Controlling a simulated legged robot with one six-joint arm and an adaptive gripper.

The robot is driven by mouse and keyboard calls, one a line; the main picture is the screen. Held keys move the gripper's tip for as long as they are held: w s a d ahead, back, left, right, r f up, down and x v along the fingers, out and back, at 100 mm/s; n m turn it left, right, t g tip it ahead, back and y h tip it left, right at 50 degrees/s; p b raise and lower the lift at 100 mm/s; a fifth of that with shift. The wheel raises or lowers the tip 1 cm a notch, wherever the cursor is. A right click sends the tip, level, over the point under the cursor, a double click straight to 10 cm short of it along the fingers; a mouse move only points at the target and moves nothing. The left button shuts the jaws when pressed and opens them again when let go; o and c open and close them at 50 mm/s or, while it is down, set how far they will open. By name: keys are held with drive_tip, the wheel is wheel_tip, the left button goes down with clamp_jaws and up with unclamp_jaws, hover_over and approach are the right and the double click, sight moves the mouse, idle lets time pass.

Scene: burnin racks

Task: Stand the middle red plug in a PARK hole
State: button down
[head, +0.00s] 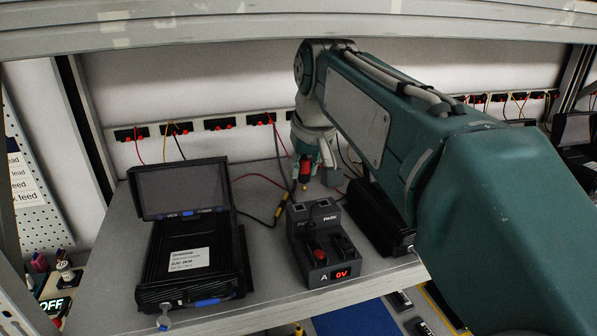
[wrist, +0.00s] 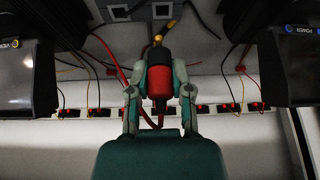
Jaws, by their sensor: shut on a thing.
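The red plug (head: 305,168) is in my gripper (head: 309,164), with its metal tip pointing down behind the dark dock (head: 320,272). In the wrist view, the fingers of my gripper (wrist: 159,88) close on both sides of the red plug (wrist: 160,82), which has a black collar and a gold tip. A red lead trails from it. Two square PARK holes are on the dock's raised back part; the right one (head: 323,203) has a readable PARK label. In the wrist view they show at the top (wrist: 113,13). The plug is apart from both holes.
Another red plug (head: 318,252) and a black plug (head: 343,246) sit on the dock's front, above a red 0V display (head: 342,273). A black unit with a screen (head: 190,265) stands left, another black box (head: 378,215) right. Loose leads cross the shelf behind the dock.

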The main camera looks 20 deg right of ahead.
sight(302, 180)
drive_tip(key=shift+w+d, duration=0.1)
drive_tip(key=shift+w, duration=0.45)
drive_tip(key=shift+a+f, duration=0.75)
drive_tip(key=shift+f, duration=0.3)
drive_tip(key=shift+d+f, duration=0.6)
drive_tip(key=shift+a, duration=0.1)
drive_tip(key=shift+a, duration=0.3)
drive_tip(key=shift+d, duration=0.45)
drive_tip(key=shift+a+f, duration=0.15)
drive_tip(key=shift+a, duration=0.1)
